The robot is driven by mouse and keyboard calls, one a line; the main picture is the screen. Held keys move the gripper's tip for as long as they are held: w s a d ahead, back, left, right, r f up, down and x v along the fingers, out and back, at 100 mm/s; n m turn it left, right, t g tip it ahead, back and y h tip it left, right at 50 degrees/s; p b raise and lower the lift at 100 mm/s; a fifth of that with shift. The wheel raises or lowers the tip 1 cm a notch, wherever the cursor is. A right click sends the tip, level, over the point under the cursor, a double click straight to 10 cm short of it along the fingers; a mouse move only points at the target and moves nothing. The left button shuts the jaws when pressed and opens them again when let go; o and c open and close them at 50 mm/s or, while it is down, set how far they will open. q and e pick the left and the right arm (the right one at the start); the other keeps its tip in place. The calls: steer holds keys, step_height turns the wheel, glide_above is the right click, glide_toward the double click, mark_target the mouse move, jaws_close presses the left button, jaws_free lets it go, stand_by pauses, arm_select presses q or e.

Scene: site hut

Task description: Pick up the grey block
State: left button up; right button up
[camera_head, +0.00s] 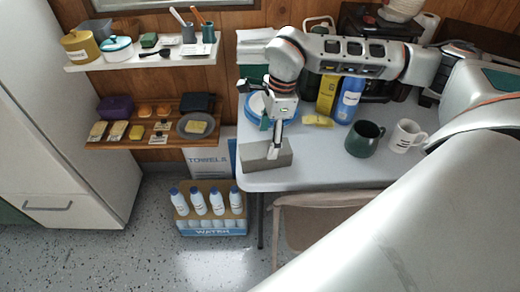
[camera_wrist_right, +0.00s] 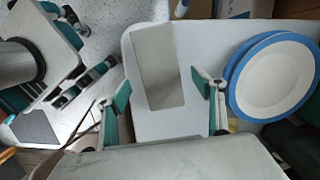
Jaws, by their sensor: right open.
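The grey block (camera_head: 257,157) lies on the front left corner of the grey table (camera_head: 320,172), close to its left edge. In the right wrist view the block (camera_wrist_right: 160,60) shows as a long pale grey box on the tabletop. My right gripper (camera_head: 275,150) points down at the block, seen from the head. In the right wrist view its two fingers (camera_wrist_right: 162,92) are apart, one on each side of the block's near end, with nothing visible between them touching it. I cannot tell the exact height of the fingertips. My left gripper is not seen.
A blue-rimmed plate (camera_wrist_right: 275,75) lies behind the block. A yellow packet (camera_head: 318,120), blue bottle (camera_head: 349,100), dark green mug (camera_head: 364,139) and white mug (camera_head: 407,137) stand right of it. A water crate (camera_head: 212,226) is on the floor. The front tabletop is clear.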

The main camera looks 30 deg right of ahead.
mark_target(266, 148)
steer(key=shift+s+a+f, duration=0.1)
steer(key=shift+f, duration=0.55)
steer(key=shift+s+a+f, duration=0.1)
steer(key=shift+f, duration=0.5)
steer(key=f, duration=0.2)
steer(key=f+b, duration=0.1)
steer(key=f, duration=0.1)
steer(key=shift+w+a+f, duration=0.1)
steer(key=shift+w+a, duration=0.05)
steer(key=shift+w, duration=0.15)
steer(key=shift+f, duration=0.2)
steer(key=shift+r, duration=0.1)
steer(key=c, duration=1.8)
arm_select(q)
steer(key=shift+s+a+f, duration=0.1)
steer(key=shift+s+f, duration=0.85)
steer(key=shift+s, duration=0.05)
arm_select(e)
steer(key=shift+w+r, duration=0.1)
steer(key=shift+w, duration=0.05)
jaws_close()
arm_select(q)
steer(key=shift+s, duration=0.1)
